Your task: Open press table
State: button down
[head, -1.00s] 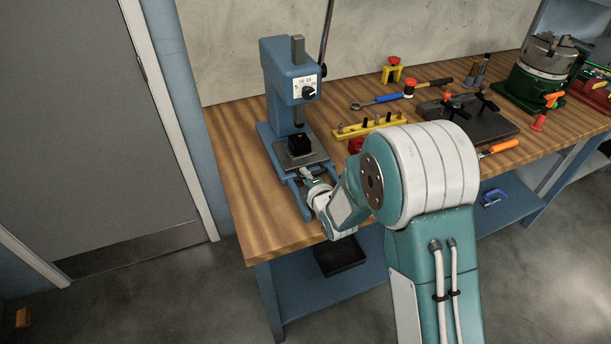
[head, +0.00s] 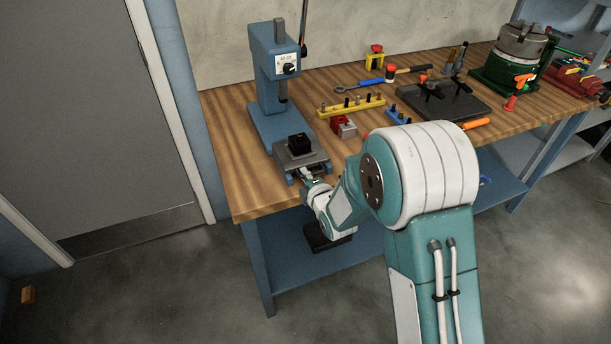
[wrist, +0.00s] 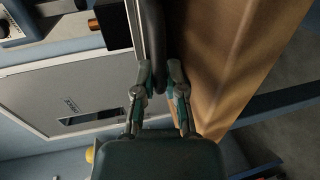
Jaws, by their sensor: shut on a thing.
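The blue press (head: 268,80) stands at the left end of the workbench. Its sliding grey table (head: 316,161) is pulled out toward the bench's front edge, clear of the ram (head: 283,92). A black block (head: 299,144) sits on the table. My gripper (head: 308,177) is at the table's front side. In the wrist view my gripper (wrist: 161,76) is shut on a dark bar-like handle (wrist: 153,45) between its fingers. My wrist hides part of the table's front in the head view.
A red-and-grey block (head: 343,126), a yellow pin rack (head: 350,106) and a dark fixture plate (head: 440,104) lie to the right. A black tray (head: 322,238) is on the lower shelf. The wooden bench top (head: 238,165) is bare left of the press.

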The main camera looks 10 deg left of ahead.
jog(key=shift+s+d+f, duration=0.2)
jog(key=shift+s+d, duration=0.25)
jog(key=shift+w+a+f, duration=0.1)
jog(key=shift+w+a, duration=0.05)
jog(key=shift+a, duration=0.1)
jog(key=c, duration=0.7)
grip_release()
jog(key=shift+a, duration=0.15)
jog(key=shift+d, duration=0.2)
jog(key=shift+r, duration=0.2)
jog(key=v, duration=1.1)
jog(key=shift+s+d, duration=0.25)
jog(key=shift+s, duration=0.1)
jog(key=shift+r, duration=0.1)
